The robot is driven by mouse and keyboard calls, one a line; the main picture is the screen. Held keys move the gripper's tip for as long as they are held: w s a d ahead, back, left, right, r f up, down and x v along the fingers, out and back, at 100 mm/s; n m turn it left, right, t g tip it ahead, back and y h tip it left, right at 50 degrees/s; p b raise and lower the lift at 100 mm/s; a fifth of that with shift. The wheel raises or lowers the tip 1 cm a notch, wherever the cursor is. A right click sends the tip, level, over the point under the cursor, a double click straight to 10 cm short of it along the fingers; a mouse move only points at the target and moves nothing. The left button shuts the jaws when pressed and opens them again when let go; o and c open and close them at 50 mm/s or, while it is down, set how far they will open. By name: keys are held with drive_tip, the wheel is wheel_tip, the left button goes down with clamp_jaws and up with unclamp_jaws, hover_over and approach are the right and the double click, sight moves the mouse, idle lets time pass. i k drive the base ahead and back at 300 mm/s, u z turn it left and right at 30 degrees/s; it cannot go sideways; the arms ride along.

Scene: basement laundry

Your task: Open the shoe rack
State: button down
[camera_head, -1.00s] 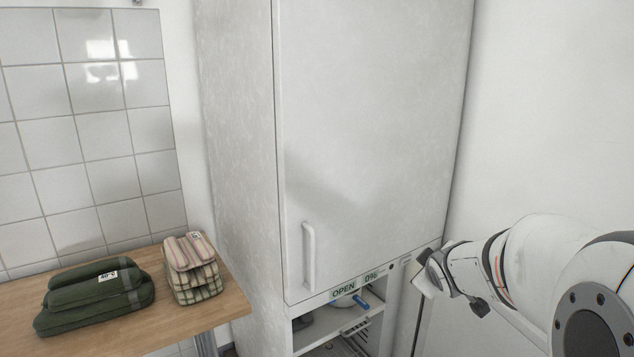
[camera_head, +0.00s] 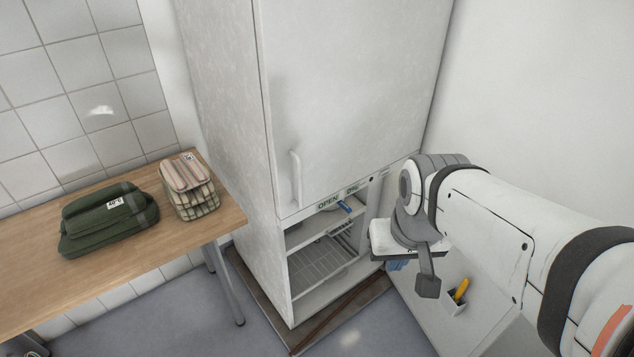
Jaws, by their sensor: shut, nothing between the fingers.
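A tall white cabinet (camera_head: 350,85), the likely shoe rack, stands in the middle. Its upper door is shut and has a vertical white handle (camera_head: 296,177) near its lower left corner. A strip below the door carries a green label reading OPEN (camera_head: 328,203). The bottom section is uncovered and shows shelves, a wire rack (camera_head: 322,262) and a blue item (camera_head: 344,207). My gripper (camera_head: 396,245) is shut and empty, to the right of the lower shelves and apart from the handle. My wrist partly hides it, and its fingertips are not clear.
A wooden table (camera_head: 115,247) on the left holds a dark green folded bundle (camera_head: 108,219) and a plaid bundle (camera_head: 189,187). A white holder with a yellow item (camera_head: 459,291) is below my arm. Grey floor (camera_head: 260,335) is open between the table and cabinet.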

sight(338, 271)
drive_tip(key=z, duration=1.45)
drive_tip(key=k, duration=1.1)
drive_tip(key=u, duration=1)
drive_tip(key=i, duration=1.4)
drive_tip(key=u, duration=0.05)
